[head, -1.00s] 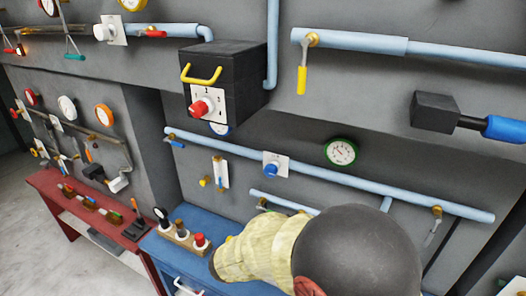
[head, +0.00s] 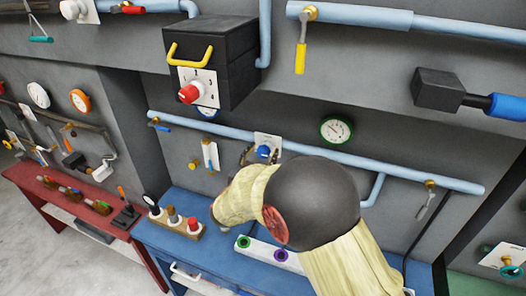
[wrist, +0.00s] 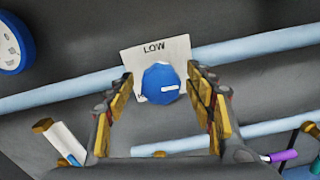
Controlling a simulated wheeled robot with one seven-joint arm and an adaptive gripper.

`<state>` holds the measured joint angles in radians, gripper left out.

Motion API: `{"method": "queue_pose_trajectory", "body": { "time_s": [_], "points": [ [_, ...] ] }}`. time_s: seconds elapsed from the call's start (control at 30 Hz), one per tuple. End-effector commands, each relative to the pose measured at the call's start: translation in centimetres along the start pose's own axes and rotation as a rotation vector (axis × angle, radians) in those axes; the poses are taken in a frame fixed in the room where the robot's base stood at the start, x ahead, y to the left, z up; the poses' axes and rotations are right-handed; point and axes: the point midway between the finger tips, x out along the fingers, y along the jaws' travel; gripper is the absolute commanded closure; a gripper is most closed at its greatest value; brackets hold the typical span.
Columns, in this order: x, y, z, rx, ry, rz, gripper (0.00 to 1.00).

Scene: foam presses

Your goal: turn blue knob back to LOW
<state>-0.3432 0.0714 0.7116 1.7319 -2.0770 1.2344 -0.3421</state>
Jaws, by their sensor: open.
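The blue knob (wrist: 160,84) sits on a white plate (wrist: 177,50) marked LOW at its top edge. Its white pointer mark lies right of its middle, roughly level, and not toward the LOW word. My gripper (wrist: 161,78) is open, with one yellow-padded finger to the left of the knob and one to the right. I cannot tell how close the fingers are in depth. In the head view my arm hides most of the gripper.
A black box with a red knob (head: 190,93) juts out at upper left. A green-rimmed gauge (head: 336,130) is right of the knob. Below stands a blue bench (head: 205,252) with switches.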

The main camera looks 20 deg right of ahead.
Motion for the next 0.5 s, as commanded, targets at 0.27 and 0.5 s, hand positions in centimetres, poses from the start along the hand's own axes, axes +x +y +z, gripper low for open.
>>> {"method": "queue_pose_trajectory", "body": {
  "time_s": [0.27,0.5],
  "points": [
    [0.77,-0.02,-0.03,0.0,0.001,0.0,0.46],
    [0.75,-0.02,-0.02,0.0,0.001,0.0,0.54]
  ]
}}
